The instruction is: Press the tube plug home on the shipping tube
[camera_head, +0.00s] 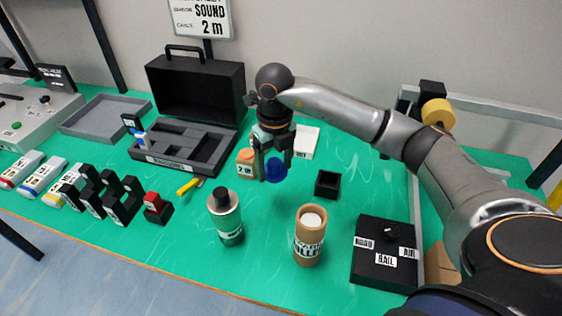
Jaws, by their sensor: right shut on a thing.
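The shipping tube (308,247) is a brown cardboard cylinder with a dark printed label. It stands upright on the green table, right of centre, with a white rounded thing in its top opening. My right gripper (273,165) points down, behind and to the left of the tube, apart from it. It is shut on a round blue piece, which looks like the tube plug (276,170) and is partly hidden by the fingers. My left gripper is not in view.
A green-grey bottle (225,217) with a black cap stands left of the tube. A black box (386,253) lies to its right, and a small black open box (327,184) behind it. An orange labelled container (246,164) is beside the gripper. A black case (195,100) stands at the back.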

